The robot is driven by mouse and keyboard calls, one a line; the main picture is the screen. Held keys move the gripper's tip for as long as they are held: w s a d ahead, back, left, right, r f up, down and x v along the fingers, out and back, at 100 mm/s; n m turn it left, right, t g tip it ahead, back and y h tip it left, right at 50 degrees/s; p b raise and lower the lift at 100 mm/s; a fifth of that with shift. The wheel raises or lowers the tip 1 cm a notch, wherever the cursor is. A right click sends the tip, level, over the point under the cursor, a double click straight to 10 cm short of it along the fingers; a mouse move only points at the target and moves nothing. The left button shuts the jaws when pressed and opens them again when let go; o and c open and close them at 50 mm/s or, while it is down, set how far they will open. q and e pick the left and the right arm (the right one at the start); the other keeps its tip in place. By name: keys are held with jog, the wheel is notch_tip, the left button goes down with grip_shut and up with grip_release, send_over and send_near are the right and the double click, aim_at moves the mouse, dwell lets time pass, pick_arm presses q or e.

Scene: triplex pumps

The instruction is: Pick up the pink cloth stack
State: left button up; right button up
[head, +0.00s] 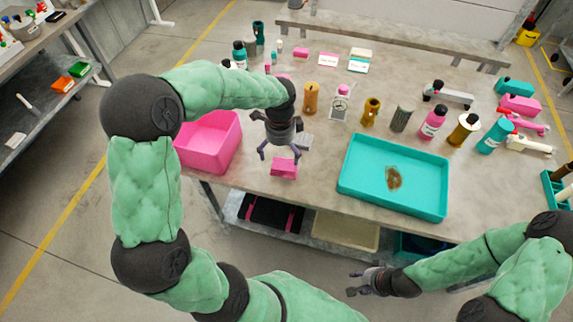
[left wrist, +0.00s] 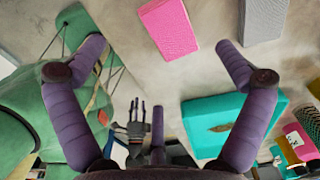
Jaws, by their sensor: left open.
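The pink cloth stack (head: 285,169) lies on the grey table near its front edge, between the pink bin and the teal tray. In the left wrist view the stack (left wrist: 169,27) is near the top centre, beyond the fingertips. My left gripper (head: 280,152) is open and empty, fingers pointing down just above and behind the stack in the head view. In the left wrist view its purple fingers (left wrist: 163,62) are spread wide, with nothing between them. My right gripper (head: 355,283) is empty, with its fingers apart, in front of the table.
A pink bin (head: 212,143) stands left of the stack and a teal tray (head: 395,177) with a brown patch lies to its right. A grey block (head: 305,141) is close behind the left gripper. Several bottles, such as an orange one (head: 311,98), stand farther back.

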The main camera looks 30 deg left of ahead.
aim_at(284, 168)
pick_arm(q)
notch_tip(284, 168, down, 4)
jog(key=shift+f+b, duration=0.1)
jog(key=shift+b, duration=0.5)
jog(key=f+b, duration=0.1)
jog(key=f, duration=0.2)
jog(key=f+b, duration=0.1)
jog(key=f, duration=0.1)
jog(key=shift+w+d+b, duration=0.15)
jog(key=shift+d+b, duration=0.15)
jog(key=shift+d, duration=0.1)
jog(key=c, duration=0.9)
